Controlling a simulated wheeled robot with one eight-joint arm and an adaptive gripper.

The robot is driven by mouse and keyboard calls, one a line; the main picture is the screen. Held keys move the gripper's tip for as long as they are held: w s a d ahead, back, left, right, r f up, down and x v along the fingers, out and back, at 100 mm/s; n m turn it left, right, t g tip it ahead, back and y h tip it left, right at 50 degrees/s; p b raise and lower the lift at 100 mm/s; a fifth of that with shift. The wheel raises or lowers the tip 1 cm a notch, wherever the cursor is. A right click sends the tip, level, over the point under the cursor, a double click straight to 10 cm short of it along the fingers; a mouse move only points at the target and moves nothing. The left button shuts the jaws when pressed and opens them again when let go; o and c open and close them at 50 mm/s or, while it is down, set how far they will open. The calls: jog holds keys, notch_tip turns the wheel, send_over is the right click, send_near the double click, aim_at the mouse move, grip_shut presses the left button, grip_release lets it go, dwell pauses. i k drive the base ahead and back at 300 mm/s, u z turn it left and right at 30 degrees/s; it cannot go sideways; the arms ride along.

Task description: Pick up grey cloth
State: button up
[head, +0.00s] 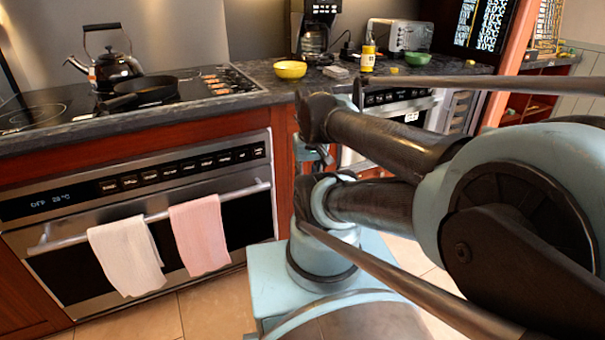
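A small, flat grey item (336,72) lies on the dark countertop, just right of the yellow bowl. It may be the grey cloth, but it is too small to be sure. Two cloths hang over the oven's handle: a whitish one (126,256) on the left and a pink one (199,237) on the right. My arm fills the right half of the head view and is well apart from both hanging cloths. I cannot make out my gripper's fingers; they seem hidden behind or among my arm's links.
The counter holds a kettle (116,70), a pan (146,90), a yellow bowl (290,69), a coffee maker (316,28), a yellow bottle (368,55), a toaster (408,35) and a green bowl (417,58). The tiled floor before the oven (230,205) is clear.

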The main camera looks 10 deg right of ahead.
aim_at(335, 73)
jog(key=k, duration=1.1)
jog(key=z, duration=0.85)
jog(key=i, duration=1.45)
jog(key=u, duration=0.15)
